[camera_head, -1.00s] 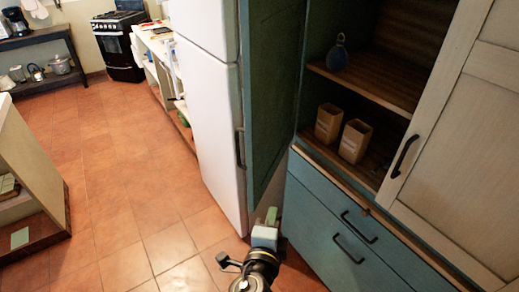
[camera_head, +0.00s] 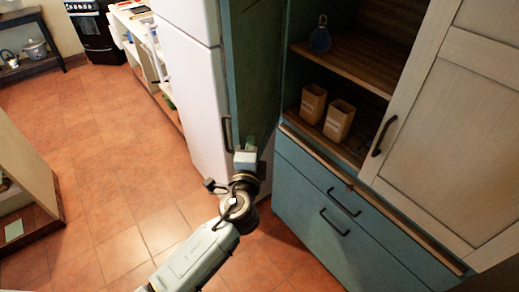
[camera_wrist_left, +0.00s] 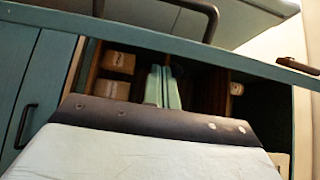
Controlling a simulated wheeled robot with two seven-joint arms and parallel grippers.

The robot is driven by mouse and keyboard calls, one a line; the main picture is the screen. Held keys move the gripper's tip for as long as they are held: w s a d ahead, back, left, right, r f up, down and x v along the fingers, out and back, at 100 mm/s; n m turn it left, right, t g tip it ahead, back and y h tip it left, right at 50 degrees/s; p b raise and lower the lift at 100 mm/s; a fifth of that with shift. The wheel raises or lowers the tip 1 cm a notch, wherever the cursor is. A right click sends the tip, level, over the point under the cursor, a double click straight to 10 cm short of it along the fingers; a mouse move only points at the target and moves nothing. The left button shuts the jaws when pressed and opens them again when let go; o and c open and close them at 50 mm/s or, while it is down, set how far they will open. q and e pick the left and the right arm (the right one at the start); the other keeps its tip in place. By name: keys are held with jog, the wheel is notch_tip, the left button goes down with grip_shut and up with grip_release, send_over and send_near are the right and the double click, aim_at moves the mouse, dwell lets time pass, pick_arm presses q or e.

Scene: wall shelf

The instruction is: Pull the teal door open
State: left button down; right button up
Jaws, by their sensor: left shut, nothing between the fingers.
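The teal door (camera_head: 262,65) stands open beside the cupboard, its inner face turned to the shelves. Its dark bar handle (camera_head: 227,133) is on the outer side, by the white fridge. My left gripper (camera_head: 248,147) is shut and empty, at the lower part of the door on its inner side. In the left wrist view the closed fingers (camera_wrist_left: 163,87) point toward the door (camera_wrist_left: 225,60), seen nearly edge-on, with the handle (camera_wrist_left: 211,22) beyond it. I cannot tell whether the fingers touch the door. My right gripper is not in view.
The open cupboard holds two tan containers (camera_head: 313,103) and a blue object (camera_head: 320,36). Teal drawers (camera_head: 310,190) lie below, and a pale closed door (camera_head: 450,130) is at right. The white fridge (camera_head: 190,80) stands close behind the teal door. Tiled floor is clear at left.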

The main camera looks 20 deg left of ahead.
pick_arm(q)
jog(key=shift+a, duration=0.5)
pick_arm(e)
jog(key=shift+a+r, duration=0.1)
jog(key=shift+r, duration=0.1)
pick_arm(q)
jog(key=shift+a, duration=0.25)
